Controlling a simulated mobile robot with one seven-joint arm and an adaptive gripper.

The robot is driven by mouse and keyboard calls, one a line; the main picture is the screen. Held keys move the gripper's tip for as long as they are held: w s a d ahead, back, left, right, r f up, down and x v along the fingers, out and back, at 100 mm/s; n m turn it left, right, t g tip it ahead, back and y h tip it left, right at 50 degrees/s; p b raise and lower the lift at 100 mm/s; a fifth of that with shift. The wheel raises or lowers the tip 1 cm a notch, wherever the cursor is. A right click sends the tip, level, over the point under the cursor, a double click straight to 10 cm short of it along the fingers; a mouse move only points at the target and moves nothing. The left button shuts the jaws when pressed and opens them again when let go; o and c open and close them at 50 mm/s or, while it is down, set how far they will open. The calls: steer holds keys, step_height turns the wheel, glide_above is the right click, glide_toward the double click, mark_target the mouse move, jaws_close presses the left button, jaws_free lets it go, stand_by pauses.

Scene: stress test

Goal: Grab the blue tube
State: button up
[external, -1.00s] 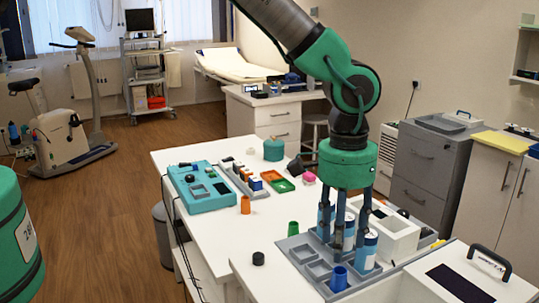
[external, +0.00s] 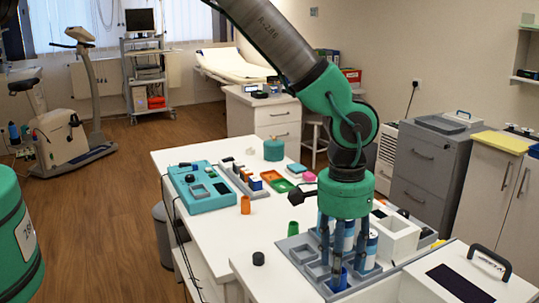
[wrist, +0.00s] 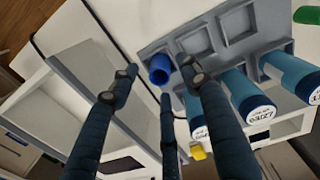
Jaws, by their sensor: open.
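The blue tube (external: 338,281) is a short, open-topped cylinder in the front corner of the grey compartment tray (external: 306,268). In the wrist view the blue tube (wrist: 159,70) shows between the fingertips, with its open end facing the camera. My gripper (external: 340,264) points down over the front part of the tray, its dark blue fingers open. In the wrist view my gripper (wrist: 163,84) has its fingers spread around the tube's position, with nothing held. I cannot tell whether any finger touches the tube.
Blue-white labelled cans (external: 369,250) stand in the tray close behind the fingers. A green tube (external: 293,228) and a dark cap (external: 259,258) are to the left. A white box (external: 398,235) is on the right. The tabletop left of the tray is mostly clear.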

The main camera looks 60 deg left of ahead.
steer(key=shift+f, duration=1.4)
steer(key=c, duration=1)
